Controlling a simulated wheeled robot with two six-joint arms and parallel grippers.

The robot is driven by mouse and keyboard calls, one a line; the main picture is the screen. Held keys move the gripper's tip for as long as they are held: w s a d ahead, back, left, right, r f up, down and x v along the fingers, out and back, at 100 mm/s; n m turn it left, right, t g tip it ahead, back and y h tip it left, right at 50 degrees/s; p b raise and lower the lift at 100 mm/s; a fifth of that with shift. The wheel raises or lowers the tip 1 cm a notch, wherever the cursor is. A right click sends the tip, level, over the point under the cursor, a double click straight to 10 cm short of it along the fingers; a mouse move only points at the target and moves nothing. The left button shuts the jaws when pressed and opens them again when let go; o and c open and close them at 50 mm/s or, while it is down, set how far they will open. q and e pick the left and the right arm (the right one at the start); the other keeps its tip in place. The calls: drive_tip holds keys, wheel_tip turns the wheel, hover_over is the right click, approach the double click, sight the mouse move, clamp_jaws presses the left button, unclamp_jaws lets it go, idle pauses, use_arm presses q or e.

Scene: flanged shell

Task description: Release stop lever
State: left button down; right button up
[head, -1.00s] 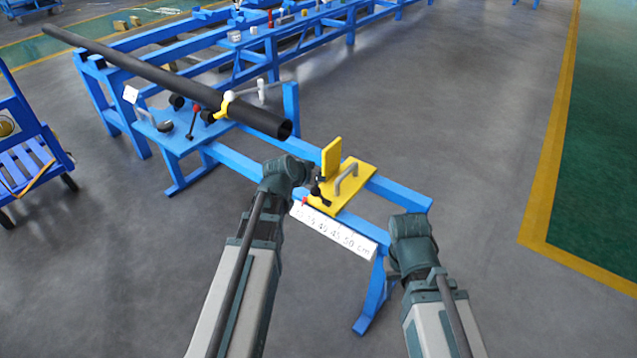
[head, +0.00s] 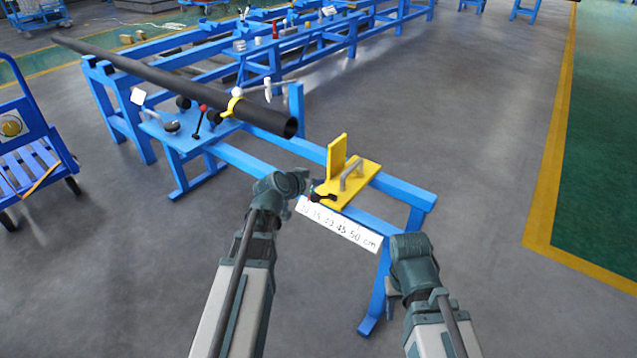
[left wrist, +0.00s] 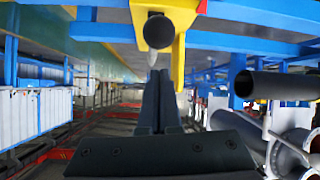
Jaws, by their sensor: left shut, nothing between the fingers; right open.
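The yellow stop (head: 365,172) with its upright plate and grey handle sits on the blue rail. The stop lever (head: 323,197), black with a red part beside it, is at the stop's near left edge, above the ruler. My left gripper (head: 309,181) is shut and empty, just left of the lever. In the left wrist view its closed fingers (left wrist: 160,100) point at a round black knob (left wrist: 158,32), apparently the lever's end, in front of the yellow stop (left wrist: 179,60). Whether they touch is unclear. My right gripper (head: 391,296) is open, low beside the rail's near leg.
A ruler plate (head: 340,226) hangs along the rail's near side. A long dark pipe (head: 180,88) lies on the blue stand behind, near a yellow clamp (head: 231,107) and a red-knobbed lever (head: 203,109). A blue cart (head: 35,150) is at the left. Floor at right is clear.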

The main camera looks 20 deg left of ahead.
sight(312, 198)
use_arm(q)
drive_tip(key=shift+s+a+f+b, duration=0.2)
drive_tip(key=shift+s+f+b, duration=0.3)
drive_tip(key=shift+s+f, duration=0.1)
drive_tip(key=shift+s+a+f+b, duration=0.2)
drive_tip(key=shift+s+f+b, duration=0.3)
drive_tip(key=shift+s, duration=0.1)
drive_tip(key=shift+s+f, duration=0.1)
drive_tip(key=shift+s, duration=0.1)
use_arm(e)
wheel_tip(312, 198, down, 2)
drive_tip(key=shift+d+f, duration=0.1)
drive_tip(key=shift+f, duration=0.1)
